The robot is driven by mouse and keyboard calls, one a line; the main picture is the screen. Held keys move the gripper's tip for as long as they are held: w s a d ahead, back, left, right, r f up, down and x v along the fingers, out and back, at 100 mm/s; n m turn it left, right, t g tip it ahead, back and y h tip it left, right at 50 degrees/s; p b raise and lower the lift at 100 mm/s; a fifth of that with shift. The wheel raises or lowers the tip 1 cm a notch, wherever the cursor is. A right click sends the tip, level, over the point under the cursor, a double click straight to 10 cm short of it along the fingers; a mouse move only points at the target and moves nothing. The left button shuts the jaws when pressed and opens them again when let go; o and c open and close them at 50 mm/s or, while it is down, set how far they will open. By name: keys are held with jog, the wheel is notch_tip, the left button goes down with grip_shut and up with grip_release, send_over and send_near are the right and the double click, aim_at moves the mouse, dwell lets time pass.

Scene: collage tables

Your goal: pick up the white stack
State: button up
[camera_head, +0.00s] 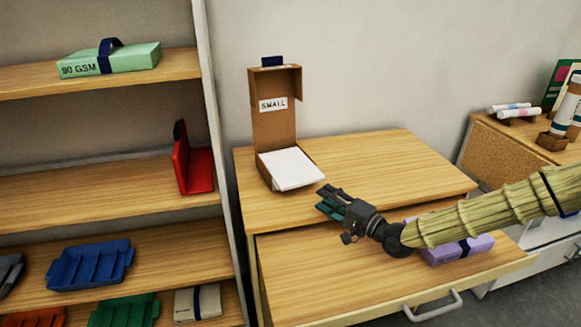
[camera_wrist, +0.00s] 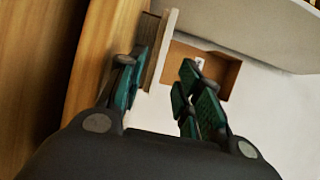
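The white stack (camera_head: 292,168) lies in the base of an open brown cardboard box (camera_head: 272,120) labelled SMALL, its front corner sticking out past the box. The box stands on the wooden desk top (camera_head: 385,165) with its lid raised. My gripper (camera_head: 329,201) is to the right of and nearer than the stack, over the desk's front edge, and apart from it. In the wrist view my gripper (camera_wrist: 163,75) has its two green-padded fingers spread with nothing held. A pale slab edge, seemingly the stack (camera_wrist: 164,48), shows beyond the gap, with brown cardboard behind.
A drawer (camera_head: 350,280) is pulled out below the desk top, with a purple pack (camera_head: 458,249) in it under my arm. At left, shelves hold a green pack (camera_head: 110,60), a red holder (camera_head: 190,165) and a blue tray (camera_head: 90,265). The desk top's right side is clear.

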aim_at(304, 184)
jog(key=shift+p+x, duration=0.95)
jog(key=shift+x, duration=2.9)
jog(key=shift+r, duration=0.25)
grip_shut()
